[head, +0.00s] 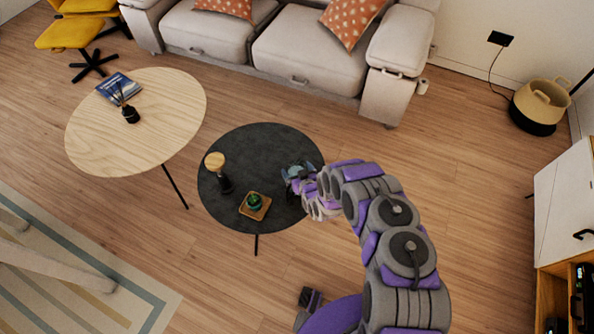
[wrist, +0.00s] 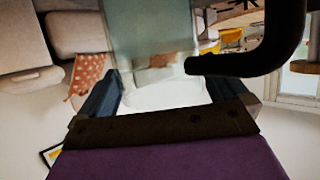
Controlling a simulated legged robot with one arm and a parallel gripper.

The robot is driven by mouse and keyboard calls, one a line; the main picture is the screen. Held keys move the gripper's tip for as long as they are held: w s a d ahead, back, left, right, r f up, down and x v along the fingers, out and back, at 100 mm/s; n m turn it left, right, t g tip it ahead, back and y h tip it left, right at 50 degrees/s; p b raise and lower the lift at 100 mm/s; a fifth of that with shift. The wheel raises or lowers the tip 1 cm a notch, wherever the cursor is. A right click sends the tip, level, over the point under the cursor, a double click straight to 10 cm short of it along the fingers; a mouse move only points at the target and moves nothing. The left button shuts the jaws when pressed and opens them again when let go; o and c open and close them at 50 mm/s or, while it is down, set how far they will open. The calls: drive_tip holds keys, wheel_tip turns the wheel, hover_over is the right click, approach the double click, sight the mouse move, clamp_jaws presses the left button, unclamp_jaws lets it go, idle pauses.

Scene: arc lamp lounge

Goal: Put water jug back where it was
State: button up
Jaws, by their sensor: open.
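The water jug (head: 298,170) shows in the head view as a small, pale, glassy shape at the right side of the black round table (head: 262,143). My gripper (head: 296,182) is right at it and partly hides it. In the wrist view the jug (wrist: 150,28) is a translucent greenish body with a thick black handle (wrist: 285,50) to its right. My gripper (wrist: 175,85) is open, with the jug body in front of and between its fingers. Whether the fingers touch it, and whether its base rests on the table, I cannot tell.
On the black table stand a dark jar with a wooden top (head: 216,164) and a square wooden tray (head: 264,210) with a small plant. A light wooden table (head: 165,105) is to the left, a sofa (head: 310,55) behind. Floor to the right is clear up to the basket (head: 540,105).

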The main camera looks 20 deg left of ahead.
drive_tip(key=p+v, duration=0.3)
drive_tip(key=v, duration=0.9)
